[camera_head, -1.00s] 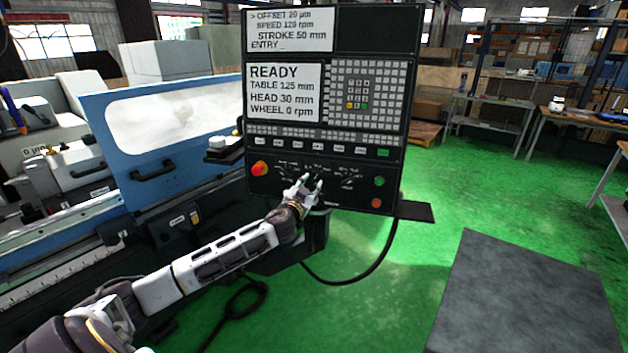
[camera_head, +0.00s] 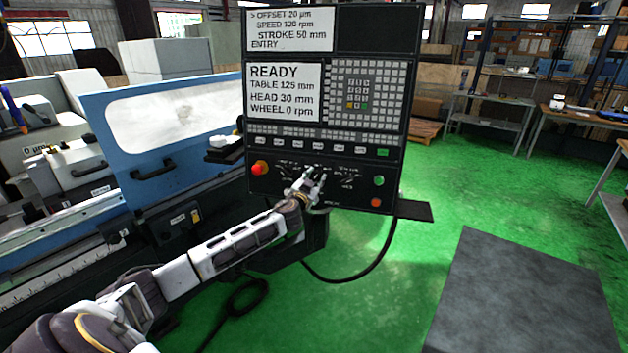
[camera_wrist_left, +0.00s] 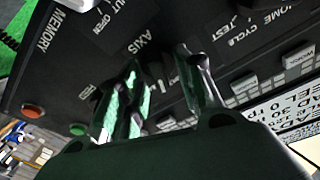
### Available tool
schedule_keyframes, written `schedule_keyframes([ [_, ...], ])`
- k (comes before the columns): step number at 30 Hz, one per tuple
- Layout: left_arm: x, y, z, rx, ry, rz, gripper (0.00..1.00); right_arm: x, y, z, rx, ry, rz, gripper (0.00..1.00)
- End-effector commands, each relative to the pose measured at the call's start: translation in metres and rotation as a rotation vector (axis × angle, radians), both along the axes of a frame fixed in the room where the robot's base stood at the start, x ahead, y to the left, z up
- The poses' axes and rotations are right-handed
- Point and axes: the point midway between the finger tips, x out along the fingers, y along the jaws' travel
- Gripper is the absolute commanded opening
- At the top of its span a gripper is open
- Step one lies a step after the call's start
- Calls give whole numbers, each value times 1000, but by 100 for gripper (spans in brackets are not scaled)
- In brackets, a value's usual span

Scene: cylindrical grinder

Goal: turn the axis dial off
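The machine's control panel (camera_head: 258,215) stands upright ahead of me, with a row of dials low on its face. My left gripper (camera_head: 313,178) is in front of the middle of that row and hides part of it. In the left wrist view the left gripper (camera_wrist_left: 163,75) has two fingers spread apart, close to the panel. The AXIS label (camera_wrist_left: 139,43) shows just beyond the fingers. A dark shape, likely the axis dial (camera_wrist_left: 168,65), lies between the fingertips; its setting and any contact cannot be told. My right gripper is not in view.
A red knob (camera_head: 259,168) is left of the dials. Green (camera_head: 379,181) and orange-red (camera_head: 376,202) buttons sit at the right. A row of keys (camera_head: 318,146) runs above. A dark shelf (camera_head: 415,211) juts from the panel's lower right.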

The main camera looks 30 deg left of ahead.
Motion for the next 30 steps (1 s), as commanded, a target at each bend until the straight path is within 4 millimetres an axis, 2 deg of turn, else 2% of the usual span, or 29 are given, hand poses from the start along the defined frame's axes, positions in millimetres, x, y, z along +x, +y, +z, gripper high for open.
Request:
schedule_keyframes([
  [5, 0, 0, 0, 0, 0, 0, 34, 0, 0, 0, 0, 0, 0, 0],
  [13, 0, 0, 0, 0, 0, 0, 0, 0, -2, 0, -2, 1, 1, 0],
  [30, 0, 0, -2, -53, -17, 9, 0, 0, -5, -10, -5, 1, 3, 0],
])
